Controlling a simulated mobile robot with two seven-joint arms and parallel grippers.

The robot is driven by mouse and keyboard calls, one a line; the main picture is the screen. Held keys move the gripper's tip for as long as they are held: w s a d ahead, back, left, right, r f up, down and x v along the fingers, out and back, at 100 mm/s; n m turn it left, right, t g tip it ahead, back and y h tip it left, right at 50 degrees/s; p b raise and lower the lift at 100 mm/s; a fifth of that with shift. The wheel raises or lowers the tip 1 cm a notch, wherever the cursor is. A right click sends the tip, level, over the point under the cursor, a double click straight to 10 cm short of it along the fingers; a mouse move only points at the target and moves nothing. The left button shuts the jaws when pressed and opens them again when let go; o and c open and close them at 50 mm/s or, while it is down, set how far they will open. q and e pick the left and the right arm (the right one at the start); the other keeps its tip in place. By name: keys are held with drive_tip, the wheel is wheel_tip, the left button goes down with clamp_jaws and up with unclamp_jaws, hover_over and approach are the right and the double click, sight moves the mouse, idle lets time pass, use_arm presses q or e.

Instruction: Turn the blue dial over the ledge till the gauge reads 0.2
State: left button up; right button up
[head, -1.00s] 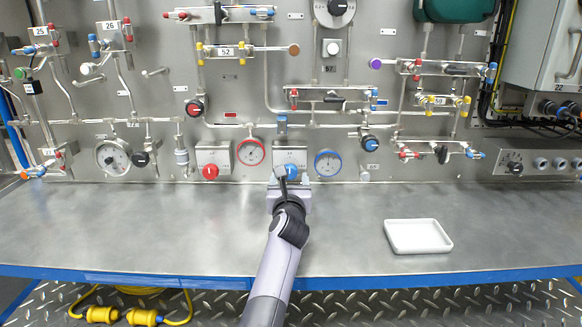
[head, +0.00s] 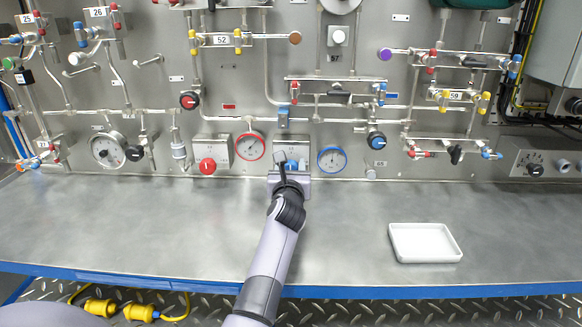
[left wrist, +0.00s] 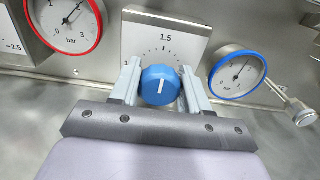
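In the head view my left gripper (head: 289,170) hides most of the dial over the ledge (head: 340,225). The blue-rimmed gauge (left wrist: 238,74) is right of the dial, its needle pointing up and right; the exact reading is too small to tell. It also shows in the head view (head: 332,160). My right gripper is not in view.
A red-rimmed gauge (head: 250,146) and a red dial (head: 207,166) are left of my gripper. A small metal valve stem (left wrist: 300,112) sticks out beside the blue-rimmed gauge. A white tray (head: 425,257) lies on the ledge at right. The rest of the ledge is clear.

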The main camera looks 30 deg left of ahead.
use_arm(q)
drive_tip(key=c, duration=0.3)
drive_tip(key=shift+r+m, duration=0.1)
drive_tip(key=shift+m, duration=0.4)
drive_tip(key=shift+c, duration=0.2)
drive_tip(key=m, duration=0.8)
drive_tip(key=shift+w+d, duration=0.1)
drive_tip(key=shift+m, duration=0.4)
drive_tip(key=shift+r, duration=0.1)
drive_tip(key=o, duration=1)
